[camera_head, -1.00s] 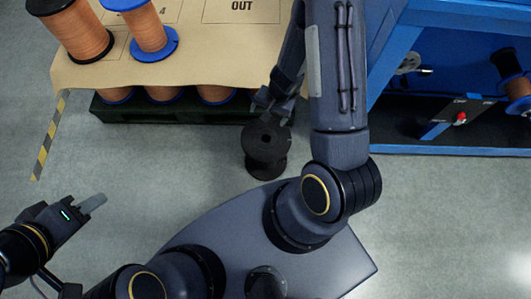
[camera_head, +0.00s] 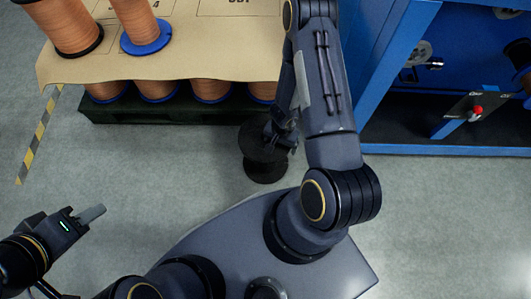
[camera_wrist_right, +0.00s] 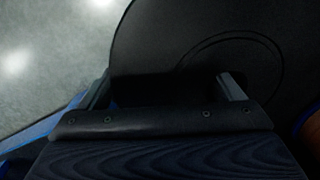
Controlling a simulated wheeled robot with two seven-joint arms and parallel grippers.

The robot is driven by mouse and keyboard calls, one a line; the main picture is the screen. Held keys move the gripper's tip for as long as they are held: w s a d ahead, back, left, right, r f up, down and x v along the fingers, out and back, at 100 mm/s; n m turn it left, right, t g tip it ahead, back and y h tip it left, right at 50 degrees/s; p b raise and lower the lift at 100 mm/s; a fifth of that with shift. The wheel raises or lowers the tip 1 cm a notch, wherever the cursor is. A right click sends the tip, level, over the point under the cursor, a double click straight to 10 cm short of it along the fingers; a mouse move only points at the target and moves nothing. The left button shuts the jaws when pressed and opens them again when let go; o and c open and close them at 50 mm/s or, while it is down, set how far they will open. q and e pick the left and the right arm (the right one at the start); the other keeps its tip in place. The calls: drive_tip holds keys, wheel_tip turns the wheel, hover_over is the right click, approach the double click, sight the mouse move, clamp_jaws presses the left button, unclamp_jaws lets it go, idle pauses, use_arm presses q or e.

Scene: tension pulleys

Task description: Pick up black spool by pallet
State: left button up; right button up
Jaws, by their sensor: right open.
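The black spool (camera_head: 252,149) stands upright on the floor in front of the pallet (camera_head: 190,113) in the head view. My right gripper (camera_head: 272,135) is at the spool's upper flange and hides part of it. In the right wrist view the spool's round black flange (camera_wrist_right: 200,40) fills much of the picture. My right gripper (camera_wrist_right: 165,90) is open there, its two fingers apart with dark spool surface behind and between them. Whether the fingers touch the spool is unclear. My left gripper (camera_head: 93,214) is over bare floor at the lower left, away from the spool; its jaw opening cannot be made out.
Copper-wire spools (camera_head: 140,20) stand on the cardboard-covered pallet, with several more below the cardboard sheet. A blue machine frame (camera_head: 385,80) stands at the right. A yellow-black floor stripe (camera_head: 38,140) runs at the left.

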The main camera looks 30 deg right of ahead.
drive_tip(key=c, duration=1.8)
drive_tip(key=shift+r, duration=0.15)
